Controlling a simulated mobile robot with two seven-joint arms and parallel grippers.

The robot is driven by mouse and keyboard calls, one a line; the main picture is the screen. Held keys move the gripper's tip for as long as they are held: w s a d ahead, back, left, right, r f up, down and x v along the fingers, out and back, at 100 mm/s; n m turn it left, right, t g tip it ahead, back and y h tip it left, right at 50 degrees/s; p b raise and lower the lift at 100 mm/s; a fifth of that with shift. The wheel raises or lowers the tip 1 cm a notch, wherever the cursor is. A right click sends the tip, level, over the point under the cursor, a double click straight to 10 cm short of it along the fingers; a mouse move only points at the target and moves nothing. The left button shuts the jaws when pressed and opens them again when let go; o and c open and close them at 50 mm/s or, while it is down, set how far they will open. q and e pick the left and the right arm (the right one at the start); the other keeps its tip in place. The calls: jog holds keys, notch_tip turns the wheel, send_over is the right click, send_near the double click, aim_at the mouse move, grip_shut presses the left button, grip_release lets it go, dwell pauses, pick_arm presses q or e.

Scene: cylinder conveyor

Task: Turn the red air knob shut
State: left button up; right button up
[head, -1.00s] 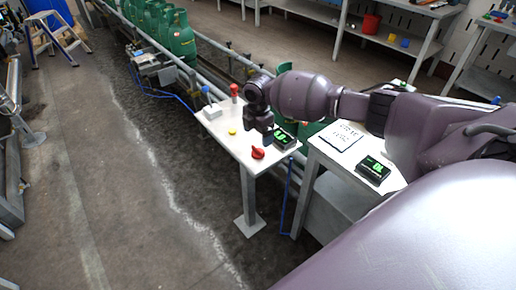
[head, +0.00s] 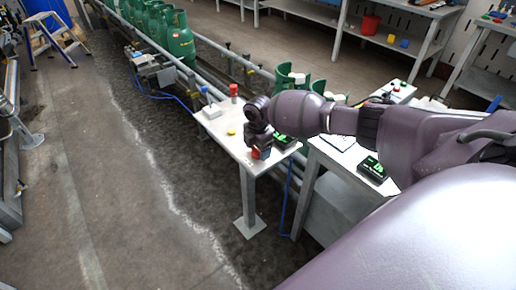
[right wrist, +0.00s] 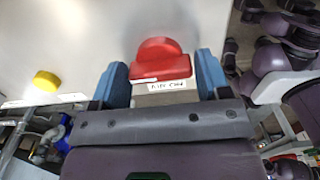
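The red air knob (right wrist: 160,62) sits on the white panel table, with a small lettered label just below it in the right wrist view. In that view my right gripper (right wrist: 162,72) is open, with one blue finger to each side of the knob and a narrow gap on both sides. I cannot tell whether the fingertips are level with the knob or still above it. In the head view the knob (head: 256,154) is partly hidden by my right gripper (head: 262,151), which points down over it. My left gripper is not in view.
A yellow button (head: 231,132), a red-topped post (head: 234,91) and a green-lit display (head: 284,139) share the white table (head: 222,125). Green gas cylinders (head: 178,35) stand on the conveyor behind. Open floor lies to the left.

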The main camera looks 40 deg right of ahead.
jog(key=c, duration=0.5)
